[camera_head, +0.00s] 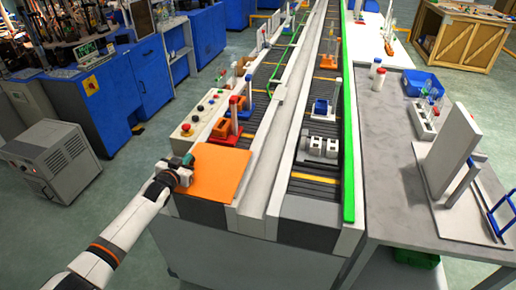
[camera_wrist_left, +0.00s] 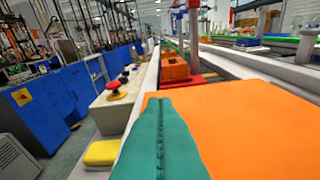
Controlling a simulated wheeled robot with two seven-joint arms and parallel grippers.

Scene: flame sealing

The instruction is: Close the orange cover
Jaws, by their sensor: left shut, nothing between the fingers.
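The orange cover (camera_head: 215,172) lies as a flat panel over the near end of the left conveyor lane. It also fills the right side of the left wrist view (camera_wrist_left: 250,115). My left gripper (camera_head: 187,161) is at the cover's left edge, near its far left corner. Its teal fingers (camera_wrist_left: 160,108) are shut together with nothing between them, and they overlap the cover's left part in the wrist view. I cannot tell whether they touch the cover. My right gripper is not in view.
Behind the cover, a control box with a red button (camera_head: 186,130) sits on the conveyor's left side. An orange block (camera_head: 222,129) stands on the lane just beyond. A grey table (camera_head: 395,150) is on the right. Open floor lies left.

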